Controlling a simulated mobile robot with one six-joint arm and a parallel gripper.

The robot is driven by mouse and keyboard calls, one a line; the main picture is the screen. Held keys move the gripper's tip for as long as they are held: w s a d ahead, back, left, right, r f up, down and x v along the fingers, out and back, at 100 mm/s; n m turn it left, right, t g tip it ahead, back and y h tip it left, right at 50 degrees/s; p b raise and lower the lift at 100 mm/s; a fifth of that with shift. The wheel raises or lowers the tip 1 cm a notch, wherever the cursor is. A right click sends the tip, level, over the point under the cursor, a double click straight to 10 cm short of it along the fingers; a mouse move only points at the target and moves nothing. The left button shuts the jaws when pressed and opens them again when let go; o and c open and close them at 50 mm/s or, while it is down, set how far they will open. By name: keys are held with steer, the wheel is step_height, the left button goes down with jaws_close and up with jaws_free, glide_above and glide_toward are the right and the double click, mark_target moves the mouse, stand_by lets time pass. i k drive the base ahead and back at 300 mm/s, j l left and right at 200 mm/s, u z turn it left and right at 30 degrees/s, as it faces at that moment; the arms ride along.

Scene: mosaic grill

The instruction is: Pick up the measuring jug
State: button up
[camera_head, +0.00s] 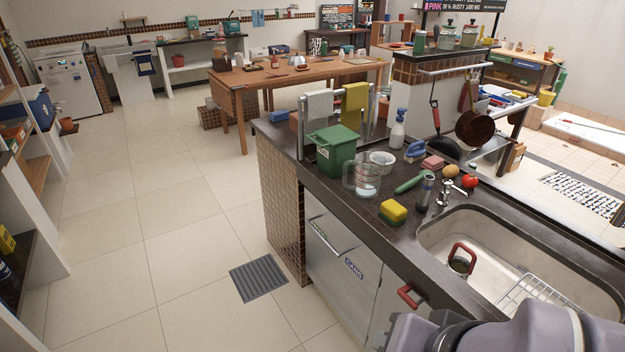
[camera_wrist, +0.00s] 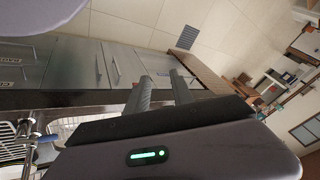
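The measuring jug (camera_head: 367,180) is clear and stands upright on the dark counter (camera_head: 330,194), near its front edge. It is right of the green lidded bin (camera_head: 335,150) and in front of a small white bowl (camera_head: 382,161). My gripper (camera_wrist: 162,77) shows in the wrist view with its two grey fingers apart and nothing between them. It is away from the jug, which I cannot make out in the wrist view. In the head view only part of my arm shows at the bottom right; the fingers do not show there.
The sink (camera_head: 480,226) holds a red-handled item and a wire rack. A towel rail with cloths (camera_head: 355,100) rises behind the bin. Floor left of the counter is open.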

mark_target(361, 176)
steer(key=i+j+z, duration=0.15)
steer(key=i+j, duration=0.15)
steer(key=i+j+z, duration=0.2)
steer(key=i+j, duration=0.15)
steer(key=i+j+z, duration=0.15)
steer(key=i+j, duration=0.15)
steer(key=i+j+z, duration=0.2)
steer(key=j, duration=0.3)
steer(key=i+j+z, duration=0.15)
steer(key=i+j, duration=0.15)
steer(key=j, duration=0.15)
steer(key=i+j+z, duration=0.2)
steer(key=j, duration=0.3)
steer(key=i+j+z, duration=0.15)
steer(key=j, duration=0.35)
steer(key=i+j+z, duration=0.2)
steer(key=j, duration=0.35)
